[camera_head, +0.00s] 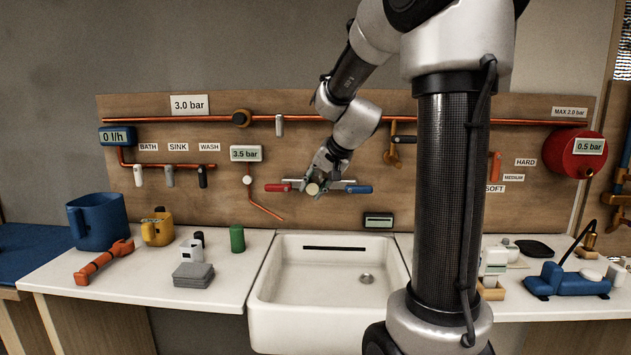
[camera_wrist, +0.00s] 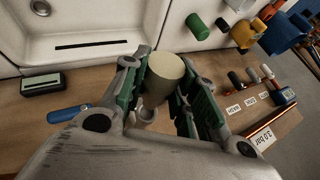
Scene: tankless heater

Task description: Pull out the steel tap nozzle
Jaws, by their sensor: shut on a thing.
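The wall tap over the sink has a red handle (camera_head: 278,188) on the left and a blue handle (camera_head: 359,189) on the right. The blue handle also shows in the wrist view (camera_wrist: 69,113). The tap nozzle is a pale, cream-looking cylinder (camera_head: 312,188) at the tap's front. In the wrist view the nozzle (camera_wrist: 165,72) sits between my finger pads, its round end facing out. My gripper (camera_head: 320,179) is shut on it from above.
The white sink (camera_head: 330,315) is below, with free room inside. A small display (camera_head: 378,220) stands behind its rim. A copper pipe (camera_head: 345,119) runs above the tap.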

